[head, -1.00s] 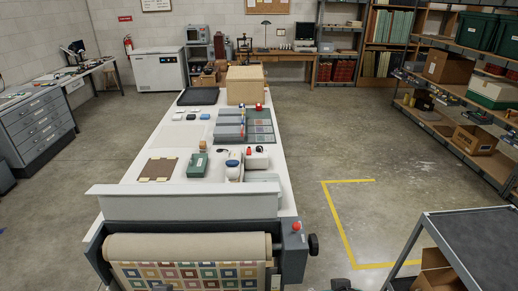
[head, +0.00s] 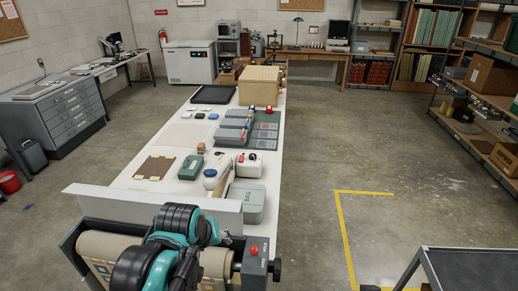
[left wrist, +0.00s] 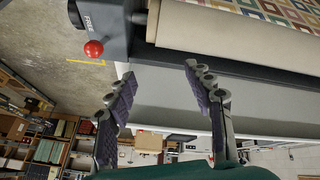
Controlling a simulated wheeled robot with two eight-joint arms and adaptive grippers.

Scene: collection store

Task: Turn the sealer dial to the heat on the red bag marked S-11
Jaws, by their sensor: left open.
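A small white device with a red part and a dark part on top (head: 249,165) stands on the white bench and may be the sealer. Its dial marks are too small to read. No red bag marked S-11 can be made out. My left arm, black and teal, rises in front of the bench's near end in the head view. My left gripper (left wrist: 158,88) is open and empty in the left wrist view, its fingers apart over the roller unit's edge. My right gripper is not in view.
A fabric roller (left wrist: 225,30) with a red knob (left wrist: 93,49) is at the bench's near end. A grey-green lidded box (head: 246,203), a green box (head: 190,167) and a brown board (head: 154,168) lie on the bench. A dark cart (head: 465,268) stands right.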

